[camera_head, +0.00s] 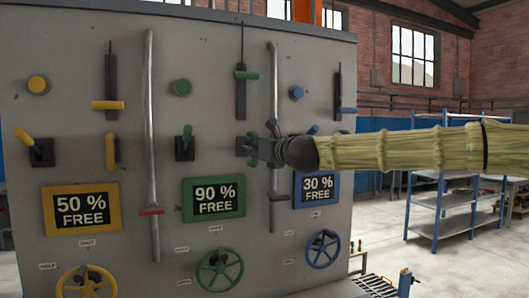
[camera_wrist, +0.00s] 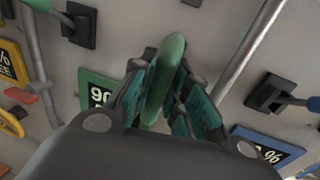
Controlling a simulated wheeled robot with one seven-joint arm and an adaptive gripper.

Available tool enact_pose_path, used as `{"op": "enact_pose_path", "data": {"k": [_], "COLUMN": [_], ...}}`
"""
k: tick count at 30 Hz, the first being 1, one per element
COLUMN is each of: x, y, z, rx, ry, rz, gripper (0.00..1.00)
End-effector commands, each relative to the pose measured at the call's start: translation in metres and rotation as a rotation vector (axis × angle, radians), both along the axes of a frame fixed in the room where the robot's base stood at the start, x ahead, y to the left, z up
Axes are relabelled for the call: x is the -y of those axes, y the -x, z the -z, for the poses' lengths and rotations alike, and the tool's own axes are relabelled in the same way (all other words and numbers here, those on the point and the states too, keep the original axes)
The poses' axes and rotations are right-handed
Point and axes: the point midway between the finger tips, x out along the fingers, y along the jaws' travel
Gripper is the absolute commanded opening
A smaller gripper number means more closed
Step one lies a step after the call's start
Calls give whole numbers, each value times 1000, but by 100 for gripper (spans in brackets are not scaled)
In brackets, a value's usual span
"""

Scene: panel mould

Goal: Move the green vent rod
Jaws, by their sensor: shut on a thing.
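My gripper (camera_wrist: 165,95) is shut on a rounded green rod-shaped handle (camera_wrist: 164,75), which stands between its teal-padded fingers in the wrist view. In the head view, my gripper (camera_head: 262,150) reaches in from the right against the grey panel, and only a bit of the held green handle (camera_head: 252,152) shows there. My gripper and wrist hide its mount. Another green handle (camera_head: 247,75) sits on a dark vertical slide just above. I cannot read a label that says which is the vent rod.
The panel (camera_head: 70,130) carries a green lever (camera_head: 186,141) left of my gripper, a metal pipe (camera_head: 273,85) close by, and a blue lever (camera_wrist: 285,98) to the right. Below are a green sign (camera_head: 214,197) and a green wheel (camera_head: 220,271). Blue shelving (camera_head: 455,222) stands at right.

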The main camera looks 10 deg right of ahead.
Motion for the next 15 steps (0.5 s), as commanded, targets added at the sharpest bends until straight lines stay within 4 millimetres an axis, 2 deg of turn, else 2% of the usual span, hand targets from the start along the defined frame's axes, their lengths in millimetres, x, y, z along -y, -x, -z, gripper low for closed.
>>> {"op": "enact_pose_path", "data": {"k": [6, 7, 10, 15], "x": [1, 1, 0, -1], "y": [0, 0, 0, 0], "z": [2, 2, 2, 2], "rx": [-3, -3, -3, -3], "ry": [0, 0, 0, 0], "rz": [0, 0, -1, -2], "gripper": [0, 20, 38, 39]}}
